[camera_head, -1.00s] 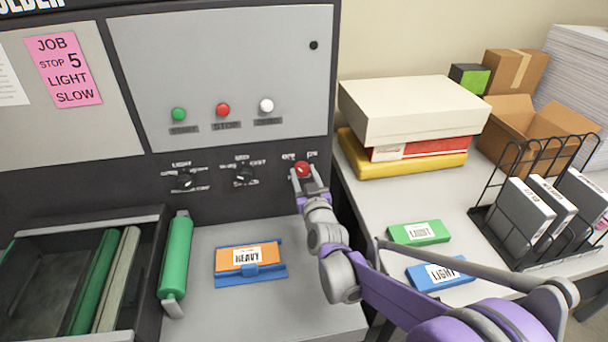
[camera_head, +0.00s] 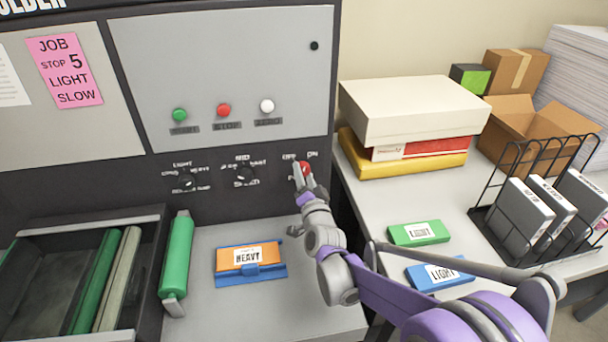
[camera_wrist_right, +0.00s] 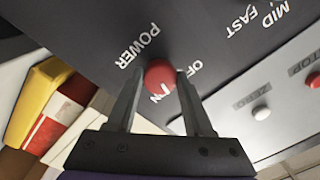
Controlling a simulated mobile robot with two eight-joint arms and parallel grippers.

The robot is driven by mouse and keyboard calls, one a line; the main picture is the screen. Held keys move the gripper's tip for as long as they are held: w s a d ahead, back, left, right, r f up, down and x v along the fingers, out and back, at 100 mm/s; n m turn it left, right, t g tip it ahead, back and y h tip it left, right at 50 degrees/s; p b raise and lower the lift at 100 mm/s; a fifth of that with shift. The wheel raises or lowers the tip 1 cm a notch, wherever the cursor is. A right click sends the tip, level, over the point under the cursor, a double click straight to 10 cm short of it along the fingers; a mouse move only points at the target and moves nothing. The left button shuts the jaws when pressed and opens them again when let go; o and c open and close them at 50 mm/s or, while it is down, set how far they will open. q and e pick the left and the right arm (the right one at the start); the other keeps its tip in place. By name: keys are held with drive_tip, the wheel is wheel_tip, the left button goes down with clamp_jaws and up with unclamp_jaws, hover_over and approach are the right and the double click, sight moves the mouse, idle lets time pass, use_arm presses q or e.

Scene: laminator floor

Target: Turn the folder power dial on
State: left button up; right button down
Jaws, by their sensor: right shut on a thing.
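The folder power dial is a red round knob (camera_head: 307,168) at the right end of the dark panel strip, under OFF and ON labels. My right gripper (camera_head: 302,174) is at the dial, with its fingers around the knob. In the right wrist view, the red knob (camera_wrist_right: 160,74) sits between the two fingertips of the right gripper (camera_wrist_right: 158,84), which are shut on it. A short white mark shows at the knob's lower edge, close to the partly hidden ON label. The OFF label is partly covered by a finger. My left gripper is not in view.
Two black dials (camera_head: 187,182) sit left along the strip. Green, red (camera_head: 223,110) and white buttons are above. An orange-and-blue HEAVY block (camera_head: 251,272) lies on the ledge below. Boxes (camera_head: 412,108) and a wire rack (camera_head: 535,262) stand on the right table.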

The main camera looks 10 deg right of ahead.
drive_tip(key=m, duration=0.6)
drive_tip(key=shift+m+p, duration=0.3)
drive_tip(key=shift+m, duration=0.1)
idle(0.3)
drive_tip(key=shift+c, duration=1.4)
unclamp_jaws()
drive_tip(key=s+b, duration=0.1)
drive_tip(key=s, duration=0.9)
drive_tip(key=shift+s+f+b, duration=0.15)
drive_tip(key=shift+s+b, duration=0.2)
drive_tip(key=shift+s, duration=0.05)
drive_tip(key=shift+a, duration=0.1)
